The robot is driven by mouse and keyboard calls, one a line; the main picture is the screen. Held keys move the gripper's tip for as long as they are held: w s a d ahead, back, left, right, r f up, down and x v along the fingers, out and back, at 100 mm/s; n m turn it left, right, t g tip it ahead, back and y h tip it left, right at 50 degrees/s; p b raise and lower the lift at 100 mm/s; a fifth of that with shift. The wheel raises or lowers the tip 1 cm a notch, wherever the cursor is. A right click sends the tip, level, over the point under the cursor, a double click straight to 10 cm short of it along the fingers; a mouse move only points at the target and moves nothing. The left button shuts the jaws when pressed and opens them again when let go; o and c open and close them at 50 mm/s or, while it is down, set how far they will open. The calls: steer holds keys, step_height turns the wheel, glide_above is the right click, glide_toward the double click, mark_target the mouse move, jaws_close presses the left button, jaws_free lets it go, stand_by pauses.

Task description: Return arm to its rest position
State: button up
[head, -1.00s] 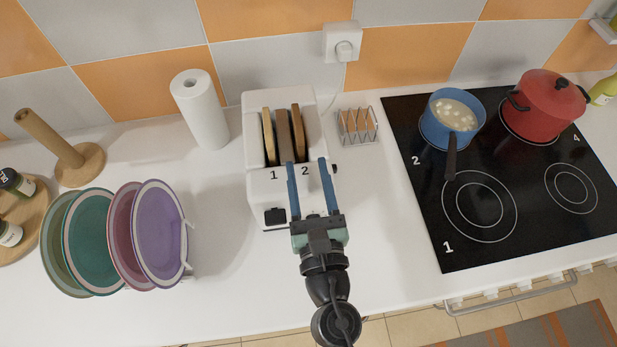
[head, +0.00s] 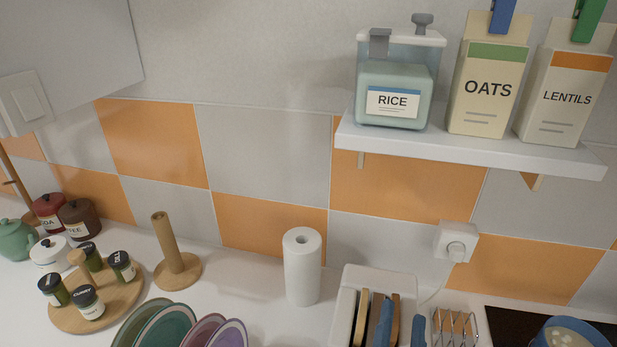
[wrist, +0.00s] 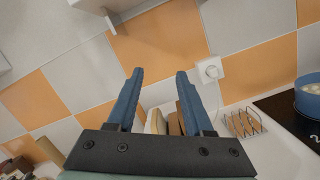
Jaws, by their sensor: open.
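My gripper shows in the wrist view (wrist: 160,85) with its two blue fingers apart and nothing between them. In the head view only the blue finger ends of my gripper (head: 400,330) show at the bottom edge, in front of the white toaster (head: 346,305). The toaster holds bread slices (head: 362,318) in its slots. In the wrist view the bread (wrist: 157,122) shows behind and between the fingers. The rest of my arm is out of the head view.
A shelf (head: 460,148) with rice, oats and lentils hangs above the toaster. A paper towel roll (head: 302,270), a wooden post (head: 172,255), plates (head: 165,330) and a spice tray (head: 95,315) stand left. A wire rack (head: 455,328) and blue pot (head: 565,335) are right.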

steer(key=w+a+r+m+t+h, duration=0.1)
steer(key=w+a+r+m+t, duration=0.1)
steer(key=r+m, duration=0.9)
steer(key=w+a+r+m+t+h, duration=0.1)
steer(key=a+r+m+t, duration=0.1)
steer(key=r+m, duration=0.95)
steer(key=s+a+r+m+t+y, duration=0.1)
steer(key=s+a+r+y, duration=0.1)
steer(key=r, duration=0.4)
steer(key=s+a+r+m+t+y, duration=0.1)
steer(key=s+a+r+t+y, duration=0.1)
steer(key=r, duration=0.5)
steer(key=s+a+r+m+t+y, duration=0.1)
steer(key=s+a+r+m+y, duration=0.1)
steer(key=a+r+y, duration=0.2)
step_height(320, 180, up, 3)
steer(key=shift+s+a+y, duration=0.3)
steer(key=shift+s+a, duration=0.1)
steer(key=shift+a, duration=0.25)
